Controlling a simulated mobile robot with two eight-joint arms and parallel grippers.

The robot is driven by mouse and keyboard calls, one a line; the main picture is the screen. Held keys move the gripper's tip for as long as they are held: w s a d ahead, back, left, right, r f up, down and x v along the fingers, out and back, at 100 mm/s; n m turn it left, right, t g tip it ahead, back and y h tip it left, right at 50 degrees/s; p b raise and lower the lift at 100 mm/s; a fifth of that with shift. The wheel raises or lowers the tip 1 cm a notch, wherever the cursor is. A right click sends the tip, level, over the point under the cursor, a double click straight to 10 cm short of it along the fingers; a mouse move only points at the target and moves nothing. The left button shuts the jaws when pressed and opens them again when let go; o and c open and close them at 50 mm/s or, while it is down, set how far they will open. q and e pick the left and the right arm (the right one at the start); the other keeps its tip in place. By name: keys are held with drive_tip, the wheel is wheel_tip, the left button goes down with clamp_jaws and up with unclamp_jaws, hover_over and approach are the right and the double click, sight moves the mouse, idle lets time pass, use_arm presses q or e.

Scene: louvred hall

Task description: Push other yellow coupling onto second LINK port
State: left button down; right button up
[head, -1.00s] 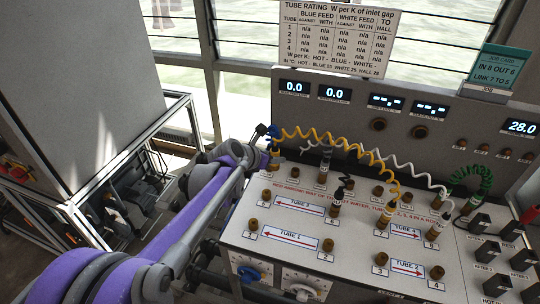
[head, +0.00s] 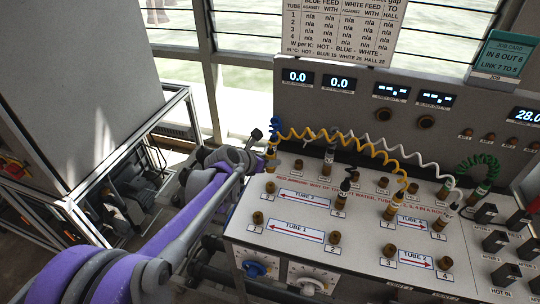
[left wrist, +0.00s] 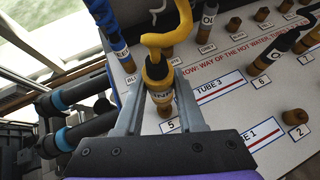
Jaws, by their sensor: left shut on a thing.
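The yellow coupling (left wrist: 158,72), with a dark band and a partly hidden label, is held upright between my left gripper's fingers (left wrist: 158,112) in the left wrist view. It also shows in the head view (head: 271,156), where my left gripper (head: 266,163) is at the bench's back left. The brass port 5 (left wrist: 166,111) is just under the coupling; I cannot tell whether they touch. Port 5 also shows in the head view (head: 270,187). The yellow hose (head: 340,137) runs to its other coupling (head: 392,207), which stands upright on port 7. My right gripper is out of view.
A blue coupling (left wrist: 120,48) stands close left of the held one in the left wrist view. A white coiled hose (head: 385,148) and a green hose (head: 480,163) cross the back. A job card (head: 504,58) reads LINK 7 TO 5. Bare brass ports stand around the panel.

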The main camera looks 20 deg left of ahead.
sight(270, 169)
use_arm(q)
wheel_tip(270, 169, down, 3)
drive_tip(key=shift+r+b, duration=0.1)
drive_tip(key=shift+b, duration=0.35)
drive_tip(key=shift+f, duration=0.3)
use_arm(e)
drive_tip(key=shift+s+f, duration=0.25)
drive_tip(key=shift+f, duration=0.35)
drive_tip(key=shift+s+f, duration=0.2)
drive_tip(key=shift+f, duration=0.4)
use_arm(q)
drive_tip(key=shift+b, duration=0.3)
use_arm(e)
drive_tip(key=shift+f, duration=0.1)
use_arm(q)
drive_tip(key=shift+f, duration=0.2)
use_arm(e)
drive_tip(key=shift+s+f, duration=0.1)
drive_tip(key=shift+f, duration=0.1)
use_arm(q)
drive_tip(key=shift+f, duration=0.1)
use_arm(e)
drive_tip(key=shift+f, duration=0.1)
